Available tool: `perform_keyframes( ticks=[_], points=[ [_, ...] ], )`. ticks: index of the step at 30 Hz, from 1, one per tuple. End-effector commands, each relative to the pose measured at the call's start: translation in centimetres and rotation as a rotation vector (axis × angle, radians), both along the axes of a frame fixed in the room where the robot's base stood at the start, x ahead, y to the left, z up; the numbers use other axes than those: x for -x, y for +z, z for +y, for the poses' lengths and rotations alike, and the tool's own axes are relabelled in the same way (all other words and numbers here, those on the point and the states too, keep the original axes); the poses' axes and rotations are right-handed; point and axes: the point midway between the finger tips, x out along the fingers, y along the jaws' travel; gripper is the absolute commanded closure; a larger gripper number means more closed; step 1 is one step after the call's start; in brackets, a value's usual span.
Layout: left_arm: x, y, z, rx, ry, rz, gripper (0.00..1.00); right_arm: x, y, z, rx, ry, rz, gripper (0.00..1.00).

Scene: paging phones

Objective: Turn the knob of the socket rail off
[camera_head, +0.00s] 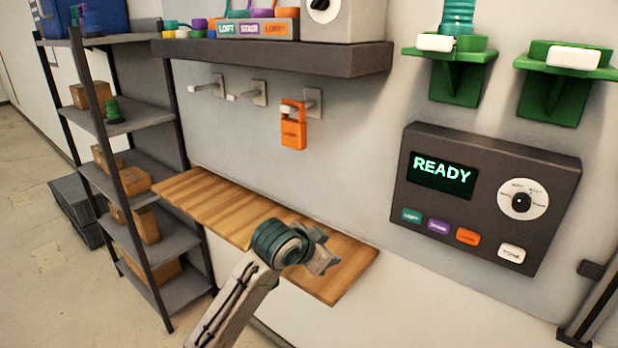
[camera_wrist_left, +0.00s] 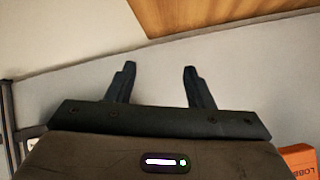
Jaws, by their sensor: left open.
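No part is labelled as the socket rail, so I cannot tell which it is. A dark wall panel (camera_head: 487,195) reads READY. Its white dial has a black knob (camera_head: 521,203) at the centre; its setting is too small to read. A second round knob (camera_head: 321,5) is on a pale box on the upper shelf, cut off by the top edge. My left gripper (camera_head: 324,258) is in front of the wooden board, left of and below the panel and apart from both knobs. The left wrist view shows its fingers (camera_wrist_left: 158,70) apart and empty. My right gripper is not in view.
A wooden board (camera_head: 215,205) juts from the wall beneath several hooks. An orange phone-like tag (camera_head: 293,134) hangs from one hook. Green brackets (camera_head: 456,75) stick out above the panel. A shelf rack (camera_head: 175,235) with boxes stands left.

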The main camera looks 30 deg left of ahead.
Motion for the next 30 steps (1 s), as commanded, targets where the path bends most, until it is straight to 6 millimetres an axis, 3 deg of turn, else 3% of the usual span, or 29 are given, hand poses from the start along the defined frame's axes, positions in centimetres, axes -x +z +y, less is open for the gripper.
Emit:
perform_keyframes(
  ticks=[1, 5, 8, 12, 18, 21, 24, 30],
  points=[
    [-1.1, 4.2, 0.4, -0.023, -0.020, -0.061, 0.52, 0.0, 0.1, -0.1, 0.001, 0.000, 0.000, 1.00],
    [-2.5, 13.4, 1.3, -0.074, -0.070, -0.187, 0.52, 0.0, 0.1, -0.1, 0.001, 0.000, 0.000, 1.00],
    [-2.4, 20.4, 2.0, -0.119, -0.103, -0.280, 0.52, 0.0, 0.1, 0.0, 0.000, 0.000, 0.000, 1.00],
    [-0.8, 29.9, 2.9, -0.189, -0.138, -0.407, 0.52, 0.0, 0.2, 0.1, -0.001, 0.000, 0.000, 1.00],
    [4.0, 41.1, 4.2, -0.292, -0.166, -0.566, 0.52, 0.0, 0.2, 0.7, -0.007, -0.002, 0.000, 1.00],
    [6.5, 45.0, 4.7, -0.335, -0.171, -0.625, 0.52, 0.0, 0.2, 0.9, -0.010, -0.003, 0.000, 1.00],
    [8.5, 47.5, 5.1, -0.367, -0.173, -0.666, 0.52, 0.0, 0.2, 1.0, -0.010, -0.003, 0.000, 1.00],
    [9.8, 49.5, 5.3, -0.389, -0.175, -0.695, 0.52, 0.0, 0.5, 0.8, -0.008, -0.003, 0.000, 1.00]
  ],
)
